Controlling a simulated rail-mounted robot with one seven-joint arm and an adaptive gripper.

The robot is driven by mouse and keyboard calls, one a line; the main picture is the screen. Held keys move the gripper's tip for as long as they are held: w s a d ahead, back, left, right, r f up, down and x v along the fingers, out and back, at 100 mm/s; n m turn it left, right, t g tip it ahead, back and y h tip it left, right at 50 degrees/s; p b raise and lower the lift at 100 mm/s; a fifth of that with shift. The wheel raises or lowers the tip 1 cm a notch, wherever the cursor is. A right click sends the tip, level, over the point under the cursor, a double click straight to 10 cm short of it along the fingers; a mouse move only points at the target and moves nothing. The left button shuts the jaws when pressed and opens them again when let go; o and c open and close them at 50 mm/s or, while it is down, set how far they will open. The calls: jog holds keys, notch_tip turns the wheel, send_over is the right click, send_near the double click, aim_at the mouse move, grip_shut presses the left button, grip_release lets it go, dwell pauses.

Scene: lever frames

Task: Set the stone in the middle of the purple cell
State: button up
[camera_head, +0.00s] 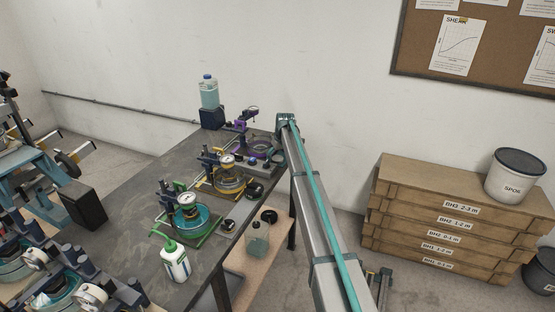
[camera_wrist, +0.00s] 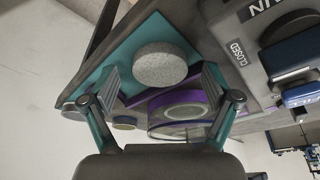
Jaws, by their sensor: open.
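The stone (camera_wrist: 160,64) is a pale grey speckled disc lying on a teal surface (camera_wrist: 112,62) in the wrist view. My gripper (camera_wrist: 160,80) is open, with one finger left and one right of the stone and a gap on both sides. Nothing is held. The purple cell (camera_wrist: 182,95), a round ring-shaped holder, shows just below the stone in the wrist view, partly behind my gripper. In the head view the purple cell (camera_head: 259,143) stands at the table's far end. I cannot make out the stone or my fingers there.
Beside the purple cell is a grey box (camera_wrist: 240,50) marked CLOSED. A yellow cell (camera_head: 228,183) and a green cell (camera_head: 190,222) stand nearer on the dark table (camera_head: 125,195). A bottle (camera_head: 209,92) stands at the back.

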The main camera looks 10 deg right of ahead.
jog(key=c, duration=1.4)
jog(key=shift+r, duration=0.1)
